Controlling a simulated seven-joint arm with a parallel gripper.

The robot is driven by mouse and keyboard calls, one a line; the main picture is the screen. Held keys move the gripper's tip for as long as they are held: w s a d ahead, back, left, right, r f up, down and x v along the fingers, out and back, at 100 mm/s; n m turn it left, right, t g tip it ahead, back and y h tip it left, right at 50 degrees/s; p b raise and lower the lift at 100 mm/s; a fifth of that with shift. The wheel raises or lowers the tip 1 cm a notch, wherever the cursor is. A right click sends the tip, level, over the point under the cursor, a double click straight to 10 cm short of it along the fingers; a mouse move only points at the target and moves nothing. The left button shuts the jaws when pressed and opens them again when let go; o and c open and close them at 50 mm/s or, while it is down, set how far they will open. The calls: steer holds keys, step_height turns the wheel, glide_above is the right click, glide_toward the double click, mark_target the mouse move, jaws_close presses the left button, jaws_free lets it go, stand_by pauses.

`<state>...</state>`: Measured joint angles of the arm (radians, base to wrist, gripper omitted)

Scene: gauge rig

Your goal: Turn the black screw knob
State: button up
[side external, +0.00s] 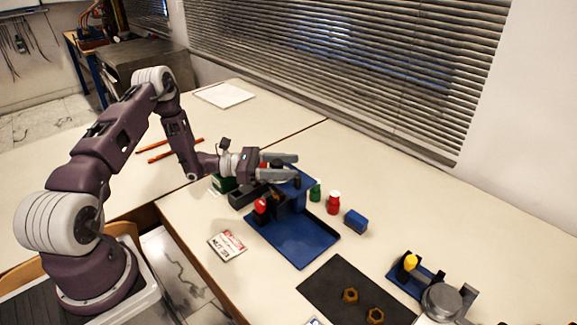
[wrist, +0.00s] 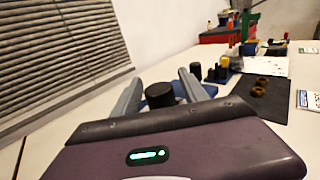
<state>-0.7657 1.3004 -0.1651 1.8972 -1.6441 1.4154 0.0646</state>
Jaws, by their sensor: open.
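The black knob (wrist: 160,94) shows in the wrist view as a dark cylinder with a blue part behind it. My gripper (wrist: 161,79) is open, with one grey finger on each side of the knob and the knob apart from the palm. I cannot tell whether either finger touches it. In the side view my gripper (side external: 295,167) is held nearly level above the upright part of the blue rig (side external: 300,245). The fingers mostly hide the knob there.
A red-capped part (side external: 261,206) stands on the rig's left. A green bottle (side external: 315,193), a red bottle with a white top (side external: 333,203) and a blue block (side external: 355,221) stand to its right. A dark mat (side external: 335,290) with brass nuts lies in front. A printed card (side external: 227,245) lies left.

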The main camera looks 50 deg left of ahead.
steer(key=shift+w+d, duration=0.15)
jaws_close()
steer(key=shift+m+g+h, duration=0.4)
steer(key=shift+g, duration=0.1)
steer(key=m+g+h, duration=0.1)
steer(key=g, duration=0.1)
steer(key=m+g+h, duration=0.1)
steer(key=m+g, duration=0.1)
steer(key=s+m+g+h, duration=0.1)
steer(key=g, duration=0.1)
steer(key=shift+d+m, duration=0.3)
steer(key=shift+s+d+m+g+h, duration=0.1)
steer(key=shift+s+m+g+h, duration=0.15)
steer(key=shift+m+g, duration=0.5)
steer(key=shift+s+m+g+h, duration=0.15)
steer(key=shift+m+g, duration=0.25)
steer(key=shift+g, duration=0.8)
steer(key=shift+s+d+m+g+h, duration=0.15)
steer(key=shift+m+g+h, duration=0.15)
steer(key=shift+m+g, duration=0.45)
steer(key=shift+a+g, duration=0.15)
steer(key=shift+g, duration=0.25)
jaws_free()
